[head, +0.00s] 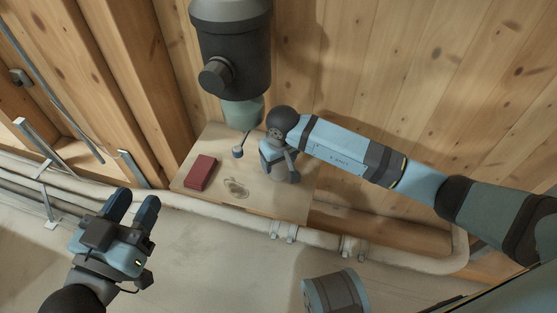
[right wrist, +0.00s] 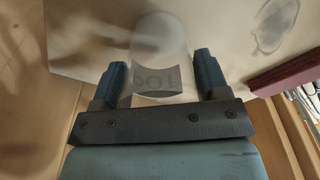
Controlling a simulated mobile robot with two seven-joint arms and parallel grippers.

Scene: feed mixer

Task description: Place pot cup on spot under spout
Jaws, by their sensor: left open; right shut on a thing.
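The pot cup (right wrist: 160,40) is pale and see-through with a grey label reading POT, upside down in the right wrist view. It sits between the fingers of my right gripper (right wrist: 158,82), which is shut on it. In the head view my right gripper (head: 282,172) is over the right part of the board and mostly hides the cup. The spot (head: 236,187) is a dark outlined mark on the board, left of my right gripper and bare; it also shows in the right wrist view (right wrist: 273,26). The spout (head: 243,111) hangs under the dark mixer. My left gripper (head: 134,205) is open and empty.
A red block (head: 201,172) lies on the wooden board (head: 283,209), left of the spot. A thin lever with a round knob (head: 238,153) hangs below the spout. A pale pipe (head: 330,240) runs along the board's front. A plank wall (head: 400,90) stands behind.

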